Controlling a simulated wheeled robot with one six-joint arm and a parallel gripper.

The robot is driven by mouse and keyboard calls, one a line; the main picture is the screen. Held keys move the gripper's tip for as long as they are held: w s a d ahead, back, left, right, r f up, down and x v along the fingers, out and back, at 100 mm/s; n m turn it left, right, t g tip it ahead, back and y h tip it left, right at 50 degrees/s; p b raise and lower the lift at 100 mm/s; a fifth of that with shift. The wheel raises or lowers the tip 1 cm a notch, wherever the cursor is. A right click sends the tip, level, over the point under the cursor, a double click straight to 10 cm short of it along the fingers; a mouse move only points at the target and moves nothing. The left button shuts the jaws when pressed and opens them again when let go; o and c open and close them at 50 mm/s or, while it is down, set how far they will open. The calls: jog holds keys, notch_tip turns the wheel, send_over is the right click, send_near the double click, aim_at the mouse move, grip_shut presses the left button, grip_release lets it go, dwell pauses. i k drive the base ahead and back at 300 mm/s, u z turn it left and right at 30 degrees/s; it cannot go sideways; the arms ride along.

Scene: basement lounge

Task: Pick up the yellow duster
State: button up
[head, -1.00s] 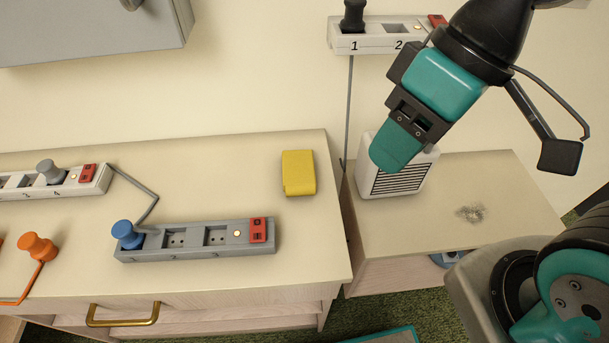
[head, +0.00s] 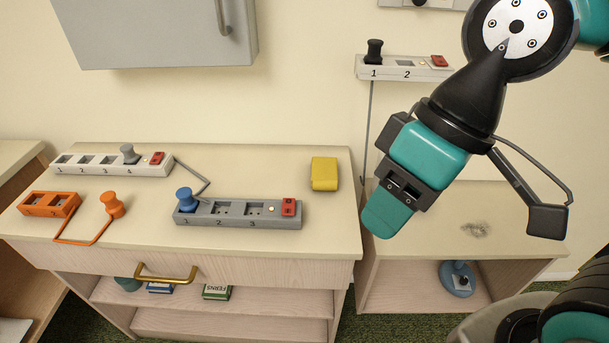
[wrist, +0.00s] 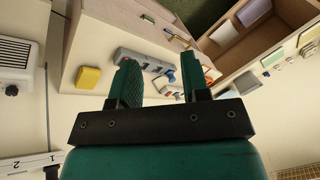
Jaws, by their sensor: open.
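The yellow duster (head: 324,173) is a small block-shaped thing lying on the cabinet top, near its right end and close to the wall. It also shows in the wrist view (wrist: 88,78), left of my fingers. My gripper (head: 380,215) hangs to the right of the duster in the head view, apart from it. In the wrist view my gripper (wrist: 158,80) has its two teal fingers spread, with nothing held between them.
On the cabinet top (head: 270,165) stand a grey power strip (head: 238,213) with a blue plug (head: 186,199), a white strip (head: 112,163), and an orange socket (head: 48,204) with its plug. A wall strip (head: 405,67) hangs above. A lower shelf unit (head: 520,212) stands right.

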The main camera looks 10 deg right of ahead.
aim_at(325, 169)
jog(key=i, duration=0.5)
jog(key=z, duration=1.1)
jog(key=k, duration=1.7)
jog(key=u, duration=0.6)
jog(key=i, duration=1.65)
